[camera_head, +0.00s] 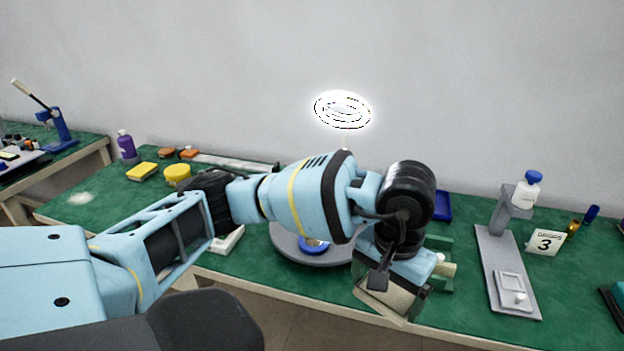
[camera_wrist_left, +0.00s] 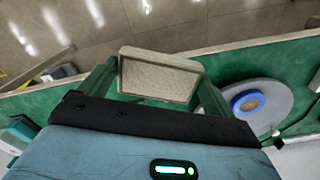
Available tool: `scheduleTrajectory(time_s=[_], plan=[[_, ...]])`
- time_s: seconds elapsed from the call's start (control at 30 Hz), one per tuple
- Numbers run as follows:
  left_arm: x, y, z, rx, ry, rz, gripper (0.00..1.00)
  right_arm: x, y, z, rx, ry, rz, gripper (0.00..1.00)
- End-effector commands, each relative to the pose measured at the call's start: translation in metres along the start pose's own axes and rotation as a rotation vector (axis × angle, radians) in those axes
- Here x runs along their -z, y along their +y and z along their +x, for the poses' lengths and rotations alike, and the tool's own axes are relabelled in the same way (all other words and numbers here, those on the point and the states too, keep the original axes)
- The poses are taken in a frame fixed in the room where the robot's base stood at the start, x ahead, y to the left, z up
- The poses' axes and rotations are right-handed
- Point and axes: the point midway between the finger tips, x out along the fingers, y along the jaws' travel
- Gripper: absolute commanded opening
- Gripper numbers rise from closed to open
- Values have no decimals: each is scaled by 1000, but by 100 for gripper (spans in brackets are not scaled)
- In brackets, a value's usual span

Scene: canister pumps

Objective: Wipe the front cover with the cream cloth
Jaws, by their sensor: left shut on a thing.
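The cream cloth (camera_wrist_left: 160,76) looks like a folded rectangular pad. My left gripper (camera_wrist_left: 157,84) is shut on it, with a green finger at each side. In the head view the cloth (camera_head: 384,303) hangs below the left wrist, near the front edge of the bench. A blue round part with a pale centre (camera_head: 313,246) lies on a grey round plate (camera_head: 292,245), partly hidden by my left arm. In the wrist view this blue part (camera_wrist_left: 248,102) is right of the cloth and apart from it. I cannot tell whether it is the front cover. My right gripper is out of view.
The green bench (camera_head: 455,318) runs along the wall. A yellow sponge (camera_head: 142,171), yellow tub (camera_head: 177,174) and purple bottle (camera_head: 126,146) stand at the back left.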

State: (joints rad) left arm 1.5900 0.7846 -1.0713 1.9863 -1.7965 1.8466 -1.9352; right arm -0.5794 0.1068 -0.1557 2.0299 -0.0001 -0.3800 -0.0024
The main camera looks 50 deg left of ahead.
Motion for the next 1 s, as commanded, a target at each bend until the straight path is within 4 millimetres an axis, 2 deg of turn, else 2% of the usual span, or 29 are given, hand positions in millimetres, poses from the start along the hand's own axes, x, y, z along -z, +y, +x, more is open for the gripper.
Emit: scheduleTrajectory(time_s=[0.17,0.57,1.0], plan=[[8,-13,-6,0,3,-343,72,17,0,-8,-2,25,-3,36],[26,-53,-14,-4,4,-1308,72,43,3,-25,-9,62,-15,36],[37,-110,-29,-10,4,-2379,72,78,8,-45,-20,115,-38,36]])
